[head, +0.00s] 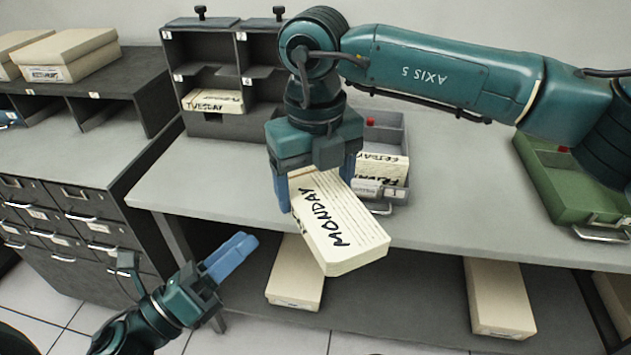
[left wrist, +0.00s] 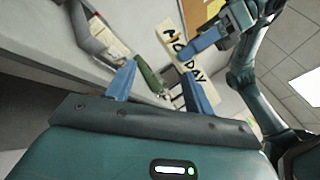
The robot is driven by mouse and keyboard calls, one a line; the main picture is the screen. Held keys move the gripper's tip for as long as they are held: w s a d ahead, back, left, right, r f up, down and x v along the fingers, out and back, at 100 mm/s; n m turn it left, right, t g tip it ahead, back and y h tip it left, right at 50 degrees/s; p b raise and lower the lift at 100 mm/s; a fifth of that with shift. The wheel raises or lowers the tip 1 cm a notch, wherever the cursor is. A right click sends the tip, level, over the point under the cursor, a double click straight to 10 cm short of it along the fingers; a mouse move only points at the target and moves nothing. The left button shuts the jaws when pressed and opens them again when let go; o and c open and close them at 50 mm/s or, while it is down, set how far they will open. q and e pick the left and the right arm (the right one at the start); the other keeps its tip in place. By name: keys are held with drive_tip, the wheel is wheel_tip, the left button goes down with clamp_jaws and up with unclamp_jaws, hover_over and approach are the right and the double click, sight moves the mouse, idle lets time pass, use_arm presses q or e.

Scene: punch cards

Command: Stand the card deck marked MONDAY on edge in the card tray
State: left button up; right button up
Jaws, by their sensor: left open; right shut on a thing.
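The cream card deck marked MONDAY (head: 345,236) is in my right gripper (head: 316,182), tilted, its marked face up, above the table's front edge. It also shows in the left wrist view (left wrist: 172,42) beyond my left fingers, beside the right gripper (left wrist: 205,38). My left gripper (head: 232,257) is open and empty, low in front of the table, left of the deck and apart from it. A grey tray (head: 392,120) stands on the table behind my right gripper, partly hidden. It holds a deck marked FRIDAY (head: 396,170).
A dark pigeonhole rack (head: 205,128) at the back holds a TUESDAY deck (head: 212,101). A green tray (head: 572,206) sits at the table's right end. A drawer cabinet (head: 75,215) stands at left. The tabletop between the trays is clear.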

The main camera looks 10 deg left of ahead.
use_arm(q)
wheel_tip(320, 180, down, 13)
drive_tip(key=w+a+n+y, duration=0.15)
drive_tip(key=n+y, duration=0.75)
drive_tip(key=n, duration=1.1)
drive_tip(key=s+d+f+n+g, duration=0.2)
drive_tip(key=s+f+n+g, duration=0.1)
drive_tip(key=f+n, duration=0.2)
drive_tip(key=s+d+f+n+g, duration=0.2)
drive_tip(key=s+f+n+g, duration=0.1)
drive_tip(key=f+n, duration=0.3)
drive_tip(key=shift+d+f, duration=0.25)
drive_tip(key=shift+d, duration=0.05)
use_arm(e)
drive_tip(key=s+d+f+n, duration=0.1)
drive_tip(key=d+f+n, duration=0.2)
drive_tip(key=d+n, duration=0.6)
drive_tip(key=s+d+f+n, duration=0.1)
drive_tip(key=d+f+n, duration=0.3)
drive_tip(key=d+n, duration=0.4)
drive_tip(key=s+d+f+n, duration=0.1)
drive_tip(key=d+f+n, duration=0.3)
drive_tip(key=d+n, duration=0.5)
drive_tip(key=n, duration=0.2)
drive_tip(key=shift+d+f+n, duration=0.2)
drive_tip(key=shift+d+n, duration=0.1)
drive_tip(key=shift+n, duration=0.1)
